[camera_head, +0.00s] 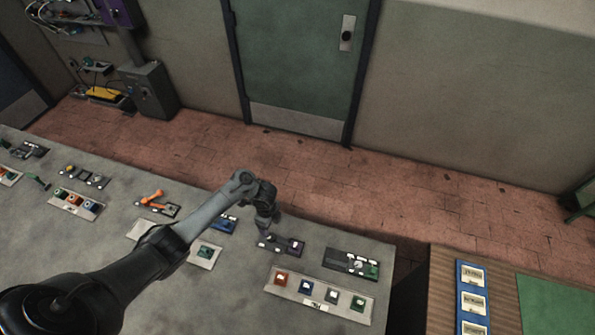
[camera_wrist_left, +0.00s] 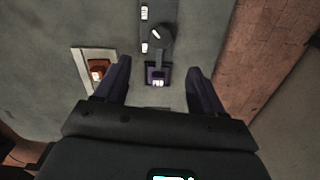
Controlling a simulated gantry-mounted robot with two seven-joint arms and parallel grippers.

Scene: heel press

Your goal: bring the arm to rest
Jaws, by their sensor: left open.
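My left arm reaches in from the lower left over the grey table (camera_head: 150,235). My left gripper (camera_head: 265,232) is above a small dark switch panel (camera_head: 281,247) that has a purple end. In the left wrist view the two fingers of my left gripper (camera_wrist_left: 158,82) are spread apart with nothing held between them. The purple end of the panel (camera_wrist_left: 157,70) shows between and beyond the fingertips. I cannot tell the exact height of the fingers over it. My right gripper is in neither view.
A strip of several coloured buttons (camera_head: 318,292) and a dark panel with a green end (camera_head: 351,263) lie to the right. Other panels, one with an orange lever (camera_head: 153,197), lie to the left. A wooden table (camera_head: 443,290) stands across a gap on the right.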

